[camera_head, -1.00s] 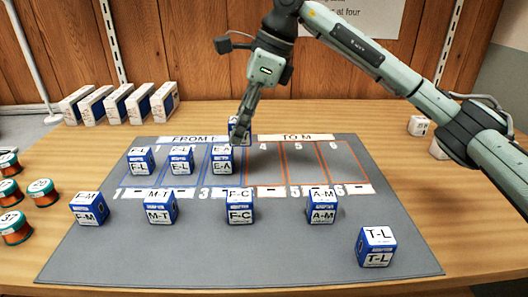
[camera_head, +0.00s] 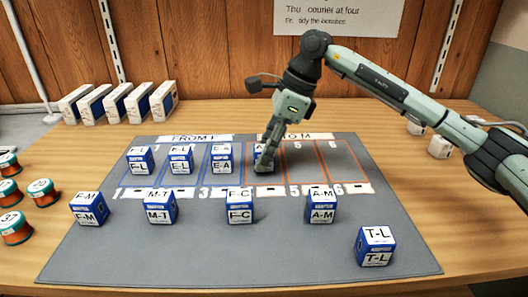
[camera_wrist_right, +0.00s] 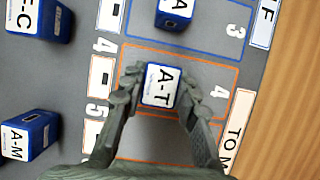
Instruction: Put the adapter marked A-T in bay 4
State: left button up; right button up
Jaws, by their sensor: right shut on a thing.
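The adapter marked A-T (camera_wrist_right: 160,87) is a small blue block with a white label. My right gripper (camera_wrist_right: 155,98) is shut on it, one finger on each side. In the head view the right gripper (camera_head: 264,166) points down over bay 4 and hides most of the adapter (camera_head: 258,149). Bay 4 (camera_wrist_right: 205,72) is an orange-outlined strip on the grey mat, and the adapter is within its outline in the wrist view. I cannot tell whether the adapter touches the mat. My left gripper is not in view.
Bays 1 to 3 hold adapters F-L (camera_head: 140,160), E-L (camera_head: 180,160) and E-A (camera_head: 221,158). In front stand F-M (camera_head: 89,208), M-T (camera_head: 160,207), F-C (camera_head: 239,206), A-M (camera_head: 321,206) and T-L (camera_head: 376,247). Bays 5 and 6 (camera_head: 335,165) are empty.

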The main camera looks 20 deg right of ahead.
jog(key=shift+f, duration=0.1)
jog(key=o, duration=1)
jog(key=shift+o, duration=0.2)
jog(key=shift+r, duration=0.25)
jog(key=v, duration=1.1)
jog(key=shift+d+r, duration=0.25)
jog(key=shift+r, duration=0.1)
